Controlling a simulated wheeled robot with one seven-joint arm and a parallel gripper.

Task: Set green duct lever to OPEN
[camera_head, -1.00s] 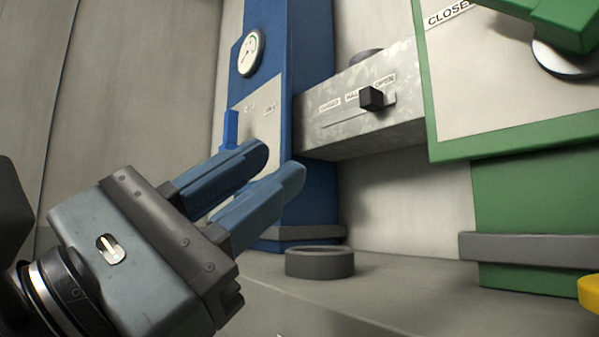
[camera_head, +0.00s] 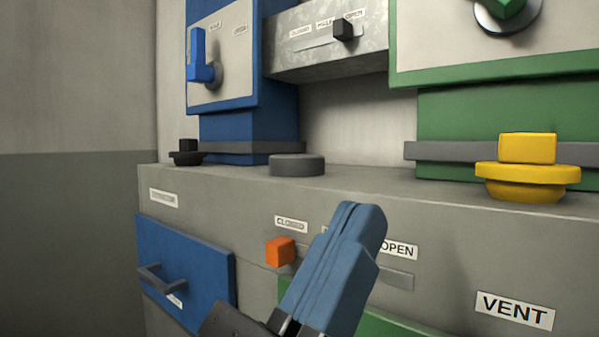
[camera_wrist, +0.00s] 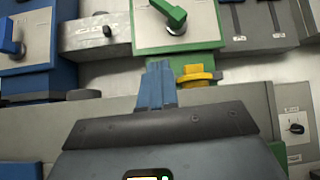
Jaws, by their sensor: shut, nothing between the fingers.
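The green lever (camera_head: 508,8) sits on a round pivot on the pale plate of the green duct (camera_head: 490,75), cut off by the top edge of the head view. In the wrist view the green lever (camera_wrist: 168,12) slants up and left from its pivot. The duct lever's labels are not readable now. My gripper (camera_head: 362,225) has its blue fingers together with nothing between them. It is low in front of the grey counter, below and left of the lever. In the wrist view my gripper (camera_wrist: 158,68) points up, with its tips below the green plate.
A yellow knob (camera_head: 525,165) stands on the counter (camera_head: 450,215) below the green duct. An orange slider knob (camera_head: 280,251) is left of my fingers. A blue duct with a blue lever (camera_head: 199,60), and a black-knobbed slide box (camera_head: 330,45), are at upper left.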

